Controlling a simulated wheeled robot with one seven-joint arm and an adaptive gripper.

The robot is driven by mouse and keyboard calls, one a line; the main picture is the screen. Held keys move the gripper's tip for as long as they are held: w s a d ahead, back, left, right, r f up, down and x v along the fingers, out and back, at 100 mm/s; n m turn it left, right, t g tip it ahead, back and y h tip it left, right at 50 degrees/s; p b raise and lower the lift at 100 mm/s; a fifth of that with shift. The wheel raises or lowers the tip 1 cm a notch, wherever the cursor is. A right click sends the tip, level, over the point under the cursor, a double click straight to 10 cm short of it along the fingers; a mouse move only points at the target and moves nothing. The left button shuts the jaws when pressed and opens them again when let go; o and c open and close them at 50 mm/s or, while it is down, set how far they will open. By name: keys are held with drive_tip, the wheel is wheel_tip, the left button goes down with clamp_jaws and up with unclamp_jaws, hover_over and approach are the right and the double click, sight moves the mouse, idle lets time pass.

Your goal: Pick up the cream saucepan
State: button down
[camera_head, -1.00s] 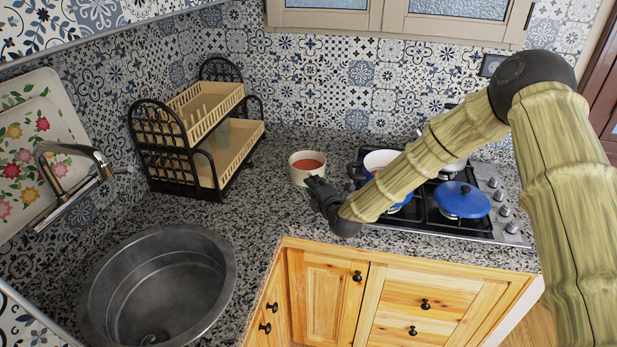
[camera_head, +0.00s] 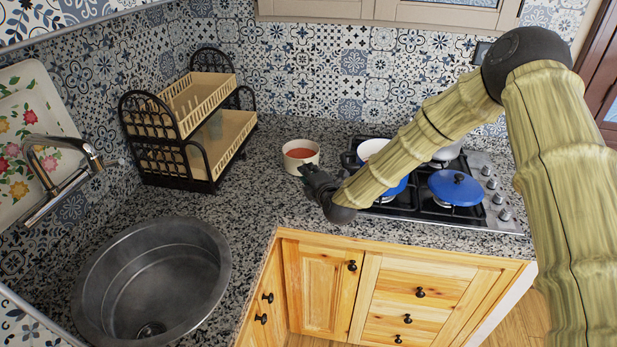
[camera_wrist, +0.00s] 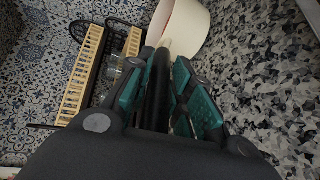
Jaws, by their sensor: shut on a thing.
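The cream saucepan (camera_head: 300,155) is a small round pan with a reddish inside, on or just above the granite counter, left of the hob; I cannot tell whether its base touches. In the wrist view its cream wall (camera_wrist: 190,28) is at the top, with the black handle (camera_wrist: 157,92) running from it down between the teal finger pads. My gripper (camera_head: 317,178) is at the near right of the pan. In the wrist view my gripper (camera_wrist: 168,68) is shut around the handle. In the head view the handle is hidden by my gripper.
A dish rack (camera_head: 190,130) stands left of the pan. A gas hob (camera_head: 410,205) at the right holds a blue pot (camera_head: 394,190) and a blue-lidded pan (camera_head: 455,187). A round sink (camera_head: 150,280) is at the front left. The counter (camera_head: 255,190) between is clear.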

drive_tip(key=shift+r+b, duration=1.4)
drive_tip(key=shift+r, duration=3.3)
